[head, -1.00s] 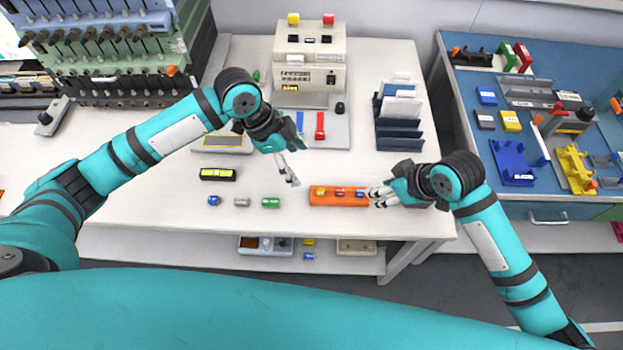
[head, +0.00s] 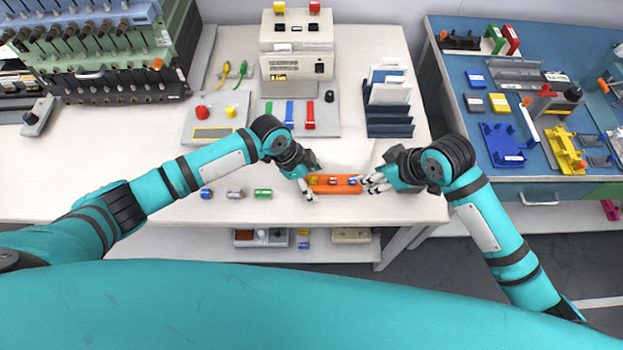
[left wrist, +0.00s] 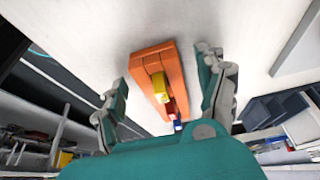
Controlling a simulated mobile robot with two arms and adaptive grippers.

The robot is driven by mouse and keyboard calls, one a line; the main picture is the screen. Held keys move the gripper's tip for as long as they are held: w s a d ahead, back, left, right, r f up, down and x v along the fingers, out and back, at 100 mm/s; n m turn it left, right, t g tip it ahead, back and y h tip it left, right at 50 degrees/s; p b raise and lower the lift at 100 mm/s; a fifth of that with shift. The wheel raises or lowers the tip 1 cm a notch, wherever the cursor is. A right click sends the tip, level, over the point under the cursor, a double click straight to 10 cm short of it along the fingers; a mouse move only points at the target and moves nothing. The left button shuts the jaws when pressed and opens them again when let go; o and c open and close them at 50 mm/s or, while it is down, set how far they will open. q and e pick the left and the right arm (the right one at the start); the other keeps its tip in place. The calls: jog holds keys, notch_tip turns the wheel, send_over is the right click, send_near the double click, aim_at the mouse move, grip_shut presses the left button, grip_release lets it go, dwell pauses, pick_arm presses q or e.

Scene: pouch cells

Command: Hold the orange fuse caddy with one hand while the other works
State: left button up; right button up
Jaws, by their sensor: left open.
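The orange fuse caddy (head: 338,190) lies on the white table, with a yellow, a red and a blue fuse in it. My left gripper (head: 309,189) is open at the caddy's left end. In the left wrist view the caddy (left wrist: 176,58) lies between the two spread fingers, its yellow fuse (left wrist: 160,86) near the middle. My right gripper (head: 368,183) is at the caddy's right end; its fingers overlap that end, and whether they grip it is unclear. Loose blue (head: 206,194), grey (head: 235,194) and green (head: 263,194) fuses lie left of the caddy.
A beige instrument (head: 297,50) and a dark rack with upright panels (head: 389,122) stand behind. A panel with red and yellow buttons (head: 215,132) is behind my left arm. A blue bench (head: 465,125) with parts is on the right. The table's front edge is close to the caddy.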

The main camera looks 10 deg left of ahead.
pick_arm(q)
jog(key=c, duration=1.3)
